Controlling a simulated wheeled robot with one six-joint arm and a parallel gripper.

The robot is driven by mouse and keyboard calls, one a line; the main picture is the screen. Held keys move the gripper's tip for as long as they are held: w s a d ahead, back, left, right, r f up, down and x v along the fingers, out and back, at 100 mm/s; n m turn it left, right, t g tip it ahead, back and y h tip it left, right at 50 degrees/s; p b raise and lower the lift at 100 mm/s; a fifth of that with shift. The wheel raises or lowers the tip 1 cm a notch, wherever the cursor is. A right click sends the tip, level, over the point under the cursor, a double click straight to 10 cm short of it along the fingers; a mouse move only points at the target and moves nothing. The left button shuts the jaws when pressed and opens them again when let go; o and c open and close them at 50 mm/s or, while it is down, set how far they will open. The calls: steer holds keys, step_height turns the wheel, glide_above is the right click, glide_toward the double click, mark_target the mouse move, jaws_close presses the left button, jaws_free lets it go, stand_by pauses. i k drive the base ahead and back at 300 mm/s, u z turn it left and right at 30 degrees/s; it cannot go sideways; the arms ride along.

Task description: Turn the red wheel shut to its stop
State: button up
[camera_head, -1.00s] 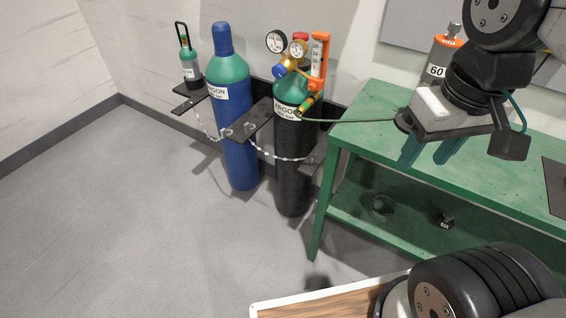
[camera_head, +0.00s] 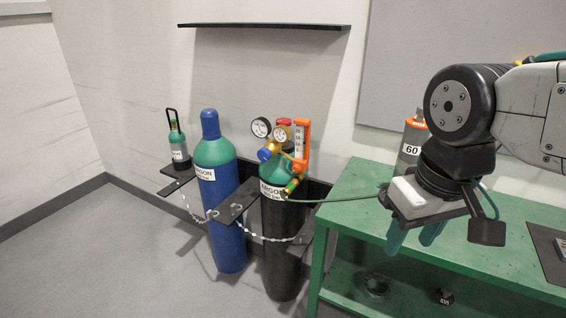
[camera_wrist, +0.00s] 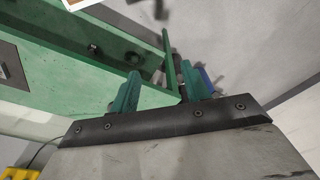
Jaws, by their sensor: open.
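The red wheel (camera_head: 284,122) sits on top of the black argon cylinder (camera_head: 284,235), behind the gauges and brass regulator. Only a small part of the wheel shows, and I cannot tell how far it is turned. My gripper (camera_head: 412,236) is to the right of the cylinder, above the green bench, with its teal fingers pointing down. It is open and empty. In the wrist view the two fingers (camera_wrist: 163,94) stand apart, and the red wheel is not visible there.
A blue argon cylinder (camera_head: 228,230) stands left, chained to the wall bracket. A pressure gauge (camera_head: 261,128) and an orange flowmeter (camera_head: 302,140) crowd the valve. A green hose (camera_head: 340,199) runs right to the green bench (camera_head: 350,215).

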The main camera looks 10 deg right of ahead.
mark_target(283, 121)
steer(key=z, duration=0.05)
steer(key=k, duration=0.45)
steer(key=u, duration=0.6)
steer(key=i, duration=1.45)
steer(key=z, duration=0.45)
